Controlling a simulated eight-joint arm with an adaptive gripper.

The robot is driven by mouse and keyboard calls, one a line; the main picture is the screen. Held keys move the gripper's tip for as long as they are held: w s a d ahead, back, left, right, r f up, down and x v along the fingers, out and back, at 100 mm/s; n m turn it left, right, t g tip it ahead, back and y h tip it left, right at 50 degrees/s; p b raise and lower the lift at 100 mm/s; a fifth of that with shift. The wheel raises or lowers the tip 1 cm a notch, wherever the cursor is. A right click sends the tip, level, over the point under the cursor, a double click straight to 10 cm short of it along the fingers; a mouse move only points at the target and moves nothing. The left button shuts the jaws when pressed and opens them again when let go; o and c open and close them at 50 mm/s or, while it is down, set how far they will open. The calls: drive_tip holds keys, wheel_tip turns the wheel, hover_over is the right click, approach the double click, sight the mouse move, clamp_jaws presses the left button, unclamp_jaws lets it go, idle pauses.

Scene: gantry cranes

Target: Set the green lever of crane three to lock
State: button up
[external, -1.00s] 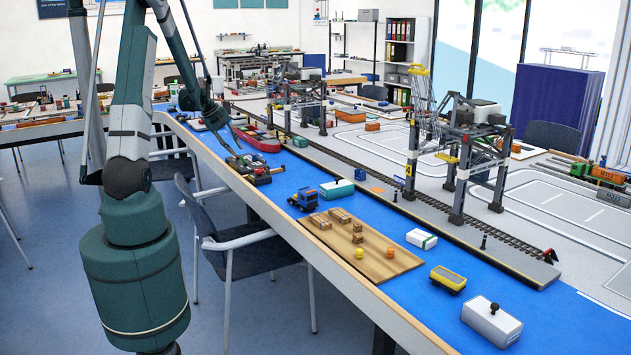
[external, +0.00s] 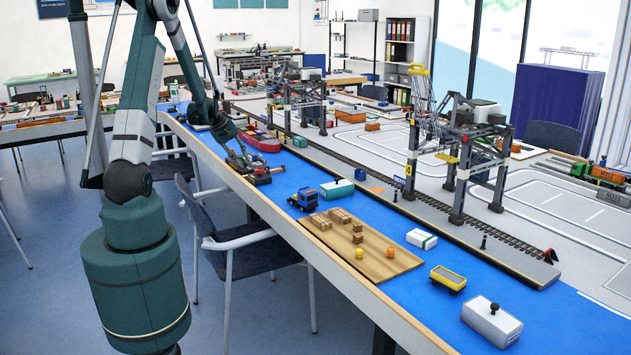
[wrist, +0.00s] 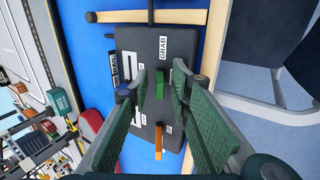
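A black control box (wrist: 183,50) lies on the blue strip in the wrist view, with white labels, one reading GRAB. A green lever (wrist: 160,84) stands on it, with an orange lever (wrist: 158,142) nearer the bottom of the picture. My gripper (wrist: 160,76) is open, its two green fingers on either side of the green lever. A gap seems to remain on both sides. In the external view my gripper (external: 243,164) is low over the control boxes at the table's front edge. The levers are too small to read there, and I cannot read the lock marking.
A red boat (external: 262,143) lies just behind the control boxes. Gantry cranes (external: 462,150) stand over the rails behind. A chair (external: 240,250) stands in front of the table.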

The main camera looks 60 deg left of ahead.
clamp_jaws()
drive_tip(key=shift+w+r+g, duration=0.1)
drive_tip(key=shift+g, duration=0.2)
drive_tip(key=shift+w+r+g, duration=0.15)
drive_tip(key=shift+w+g, duration=0.2)
drive_tip(key=shift+g, duration=0.35)
drive_tip(key=g, duration=0.1)
drive_tip(key=w+g, duration=0.1)
drive_tip(key=shift+g+p, duration=0.3)
drive_tip(key=g, duration=0.2)
drive_tip(key=w+g, duration=0.1)
drive_tip(key=shift+g+b, duration=0.35)
drive_tip(key=shift+g, duration=0.05)
drive_tip(key=shift+w+f+g+b, duration=0.15)
drive_tip(key=shift+w+g+b, duration=0.05)
drive_tip(key=shift+g, duration=0.45)
drive_tip(key=shift+w+f+g+b, duration=0.15)
drive_tip(key=shift+g, duration=0.5)
